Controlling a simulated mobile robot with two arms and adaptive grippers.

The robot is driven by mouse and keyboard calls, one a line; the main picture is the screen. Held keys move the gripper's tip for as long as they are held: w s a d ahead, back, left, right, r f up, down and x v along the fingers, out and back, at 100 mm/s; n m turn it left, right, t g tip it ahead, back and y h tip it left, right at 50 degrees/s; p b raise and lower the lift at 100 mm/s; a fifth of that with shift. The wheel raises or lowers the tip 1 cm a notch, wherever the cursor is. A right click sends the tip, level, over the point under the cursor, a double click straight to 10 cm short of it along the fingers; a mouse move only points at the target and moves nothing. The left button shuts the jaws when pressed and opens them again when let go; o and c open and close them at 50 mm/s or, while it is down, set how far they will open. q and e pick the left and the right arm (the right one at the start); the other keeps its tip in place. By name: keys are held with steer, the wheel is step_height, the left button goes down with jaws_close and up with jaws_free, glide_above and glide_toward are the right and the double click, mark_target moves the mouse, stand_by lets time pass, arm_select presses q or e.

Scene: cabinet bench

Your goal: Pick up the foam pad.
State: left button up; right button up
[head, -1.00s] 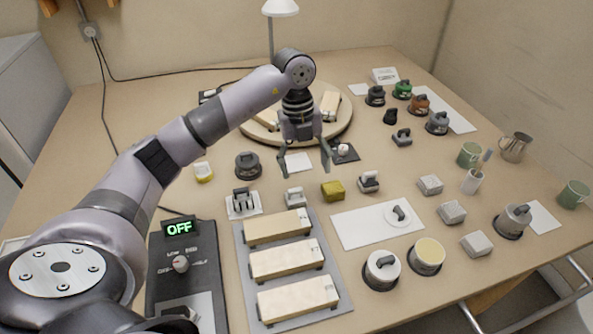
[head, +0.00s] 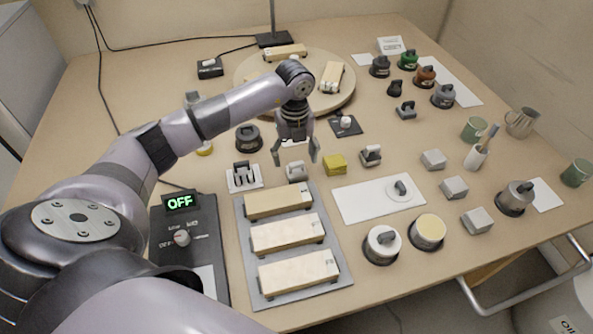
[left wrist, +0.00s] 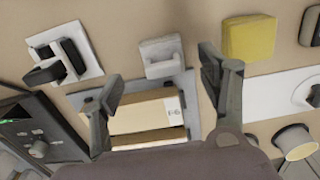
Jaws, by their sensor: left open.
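A plain yellow block (head: 335,164) that looks like the foam pad lies on the bench, just right of my left gripper (head: 296,158) in the head view. In the left wrist view the yellow block (left wrist: 249,38) is at the upper right, outside the fingers. My left gripper is open and empty, fingers pointing down. A small grey block with a raised top (head: 297,171) lies below it in the head view; in the left wrist view this grey block (left wrist: 160,58) shows between the fingertips. My right gripper is not in view.
A grey tray with several long blocks (head: 290,233) lies in front. A white switch plate (head: 244,177) is to the left and a grey-topped dark-based block (head: 371,155) to the right. A white board (head: 360,207) lies front right. A round turntable (head: 255,98) stands behind.

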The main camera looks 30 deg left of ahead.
mark_target(297, 163)
arm_select(q)
steer(key=f, duration=0.5)
steer(key=shift+d+p, duration=0.25)
steer(key=shift+p, duration=0.05)
steer(key=shift+c, duration=0.2)
steer(key=c, duration=1)
steer(key=shift+c, duration=0.2)
step_height(297, 163, up, 20)
steer(key=shift+b, duration=0.3)
